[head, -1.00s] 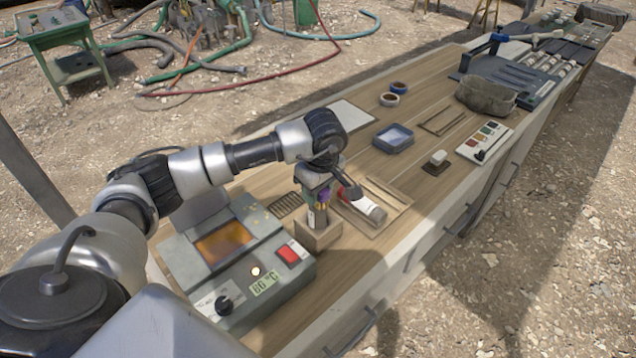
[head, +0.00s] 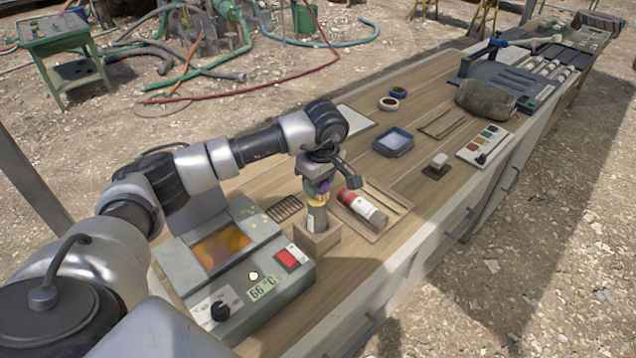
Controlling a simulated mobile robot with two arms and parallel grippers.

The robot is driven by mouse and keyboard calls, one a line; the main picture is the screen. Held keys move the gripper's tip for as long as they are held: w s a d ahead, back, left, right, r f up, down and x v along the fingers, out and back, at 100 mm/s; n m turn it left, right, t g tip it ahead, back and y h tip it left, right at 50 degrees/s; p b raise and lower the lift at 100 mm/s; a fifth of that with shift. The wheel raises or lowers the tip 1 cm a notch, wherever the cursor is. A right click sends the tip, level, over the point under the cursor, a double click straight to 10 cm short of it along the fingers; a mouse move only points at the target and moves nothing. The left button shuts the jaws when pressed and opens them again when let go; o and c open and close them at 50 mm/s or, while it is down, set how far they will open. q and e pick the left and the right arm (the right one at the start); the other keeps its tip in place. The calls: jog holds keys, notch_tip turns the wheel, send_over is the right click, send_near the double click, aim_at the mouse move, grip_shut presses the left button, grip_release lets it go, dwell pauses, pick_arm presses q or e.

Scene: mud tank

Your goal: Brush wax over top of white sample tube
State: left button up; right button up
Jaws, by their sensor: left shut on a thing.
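An upright tube (head: 317,217) with a pale label stands in a wooden block (head: 315,244) on the bench. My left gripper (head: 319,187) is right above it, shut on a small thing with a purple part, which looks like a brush. A yellowish band shows between the gripper and the tube; I cannot tell whether it is bristles or wax, or whether they touch. A red and white tube (head: 362,208) lies in a wooden tray (head: 390,232) to the right. A grey heater (head: 262,300) holds amber wax (head: 222,247). My right gripper is not in view.
A colour-chart panel (head: 486,144) and a grey bag (head: 487,99) stand farther right. The bench's front edge (head: 400,290) is close to the wooden block.

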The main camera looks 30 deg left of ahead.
pick_arm(q)
jog(key=shift+r+p, duration=1.4)
jog(key=shift+r, duration=1.5)
jog(key=shift+r+p, duration=0.9)
jog(key=shift+r, duration=0.65)
